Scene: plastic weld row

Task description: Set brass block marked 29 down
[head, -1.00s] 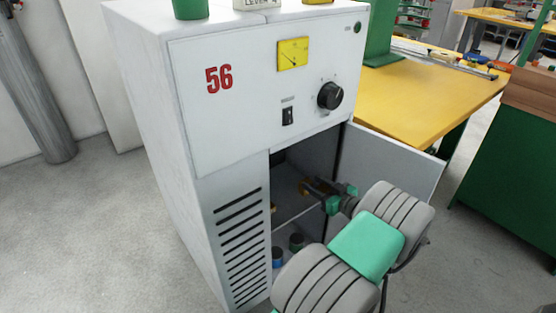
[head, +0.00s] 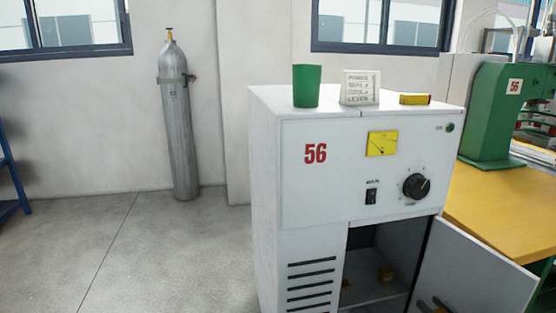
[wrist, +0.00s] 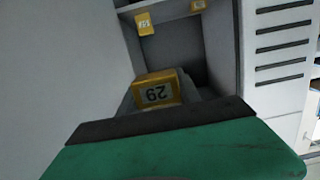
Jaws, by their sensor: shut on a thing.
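The brass block marked 29 (wrist: 157,92) is in my gripper in the wrist view, its label upside down in the picture. My gripper (wrist: 157,108) is shut on it; its dark finger edge and green body cover the lower part of that view. In the head view only a little of my gripper (head: 434,305) shows at the bottom edge, in front of the cabinet's open compartment. The compartment's shelf (wrist: 172,12) carries two other brass blocks, a left one (wrist: 144,24) and a right one (wrist: 198,5). What lies under the held block is hidden.
The white cabinet marked 56 (head: 290,185) has its door (head: 480,270) swung open to the right. A green cup (head: 306,86), a sign (head: 360,88) and a yellow block (head: 415,99) stand on top. A yellow table (head: 510,205) is at right.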

